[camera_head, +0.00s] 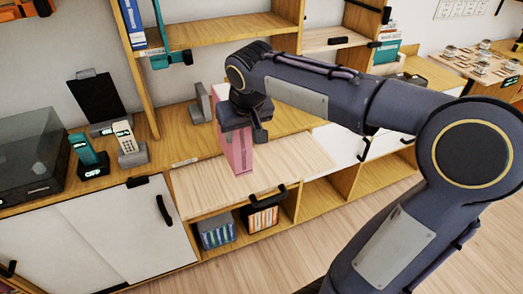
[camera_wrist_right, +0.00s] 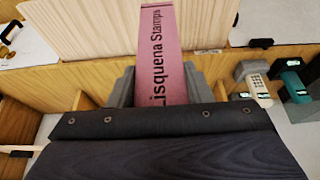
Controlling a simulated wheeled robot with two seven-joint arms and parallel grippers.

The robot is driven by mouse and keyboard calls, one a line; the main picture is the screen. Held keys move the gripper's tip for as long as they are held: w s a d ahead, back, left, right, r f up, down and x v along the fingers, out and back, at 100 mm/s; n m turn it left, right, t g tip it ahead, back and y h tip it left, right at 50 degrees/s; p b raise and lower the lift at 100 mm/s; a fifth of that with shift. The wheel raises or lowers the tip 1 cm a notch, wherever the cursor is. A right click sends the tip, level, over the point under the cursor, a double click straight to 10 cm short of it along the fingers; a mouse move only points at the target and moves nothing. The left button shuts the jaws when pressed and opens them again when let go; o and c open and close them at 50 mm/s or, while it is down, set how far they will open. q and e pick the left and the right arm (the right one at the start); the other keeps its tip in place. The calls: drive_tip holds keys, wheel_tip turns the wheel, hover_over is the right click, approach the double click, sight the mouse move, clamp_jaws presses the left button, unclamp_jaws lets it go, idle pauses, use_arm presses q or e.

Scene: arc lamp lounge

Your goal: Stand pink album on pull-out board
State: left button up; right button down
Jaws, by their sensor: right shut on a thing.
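The pink album (camera_head: 240,153) is upright, its spine lettered "Lisquena Stamps" in the wrist view (camera_wrist_right: 166,55). My right gripper (camera_head: 243,122) is shut on its upper part; in the wrist view the grey fingers (camera_wrist_right: 162,88) sit on both sides of the spine. The pull-out board (camera_head: 200,188) is pale wood and extends forward from the shelf unit, with a dark handle at its front. The album's lower end is over the board and looks at or very near its surface; I cannot tell whether it touches. My left gripper is not in view.
A grey bookend-like block (camera_head: 203,101) stands behind the album. A cordless phone (camera_head: 126,138), a teal handset (camera_head: 85,150) and a dark-lidded box (camera_head: 30,155) are at left. Boxes of files (camera_head: 215,232) sit below the board. Free board surface lies left and right of the album.

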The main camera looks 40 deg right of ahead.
drive_tip(key=w+d+f, duration=0.2)
drive_tip(key=d+f, duration=0.6)
drive_tip(key=f, duration=0.2)
drive_tip(key=shift+f, duration=0.15)
drive_tip(key=shift+w+b, duration=0.15)
drive_tip(key=shift+b, duration=0.15)
drive_tip(key=shift+f, duration=0.2)
drive_tip(key=c, duration=0.7)
unclamp_jaws()
drive_tip(key=shift+a+r, duration=0.1)
